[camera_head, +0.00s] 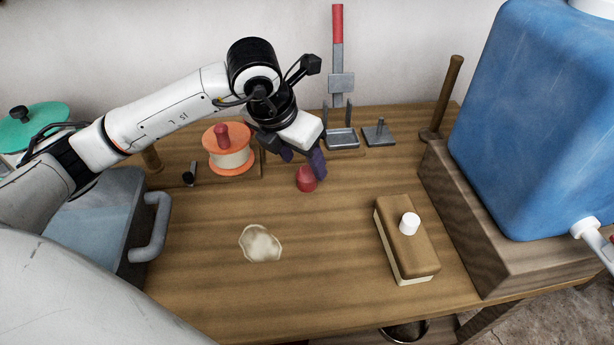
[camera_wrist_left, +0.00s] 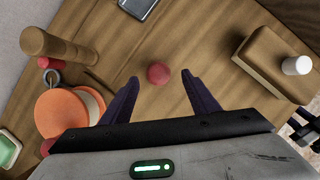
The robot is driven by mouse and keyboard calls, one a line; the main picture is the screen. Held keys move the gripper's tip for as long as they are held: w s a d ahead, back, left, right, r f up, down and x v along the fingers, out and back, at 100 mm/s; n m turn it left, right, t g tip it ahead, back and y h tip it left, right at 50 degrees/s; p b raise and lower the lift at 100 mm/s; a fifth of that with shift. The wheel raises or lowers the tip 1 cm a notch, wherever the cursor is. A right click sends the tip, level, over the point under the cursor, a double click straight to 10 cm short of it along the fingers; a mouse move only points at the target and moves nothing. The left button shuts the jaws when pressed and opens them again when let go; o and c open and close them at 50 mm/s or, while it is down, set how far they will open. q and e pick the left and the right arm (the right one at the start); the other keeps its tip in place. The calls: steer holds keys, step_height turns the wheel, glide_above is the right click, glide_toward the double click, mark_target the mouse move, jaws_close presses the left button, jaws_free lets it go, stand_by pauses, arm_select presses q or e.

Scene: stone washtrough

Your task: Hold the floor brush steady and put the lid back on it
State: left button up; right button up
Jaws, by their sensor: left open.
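The floor brush (camera_head: 405,238) is a brown wooden block with pale bristles below and a white round knob or cap (camera_head: 409,222) on top. It lies on the right part of the wooden table and also shows at the upper right of the left wrist view (camera_wrist_left: 268,60). A small red rounded piece (camera_head: 306,180) sits on the table near the middle; I cannot tell if it is the lid. My left gripper (camera_head: 303,164) is open just above and behind it. In the left wrist view the red piece (camera_wrist_left: 158,74) appears between the purple fingertips, not gripped.
An orange spool (camera_head: 231,160) stands left of my gripper. A red-handled grey tool (camera_head: 338,60) and metal pieces stand behind. A blue water container (camera_head: 540,110) rests on a wooden block at right. A pale patch (camera_head: 260,244) marks the front; the table around it is clear.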

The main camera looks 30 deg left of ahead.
mark_target(307, 171)
arm_select(q)
steer(key=shift+w+f, duration=0.1)
steer(key=shift+f, duration=0.1)
steer(key=shift+p+x, duration=0.3)
steer(key=shift+x, duration=2.3)
steer(key=shift+a, duration=0.2)
steer(key=shift+c, duration=0.2)
steer(key=shift+w, duration=0.1)
steer(key=c, duration=1.1)
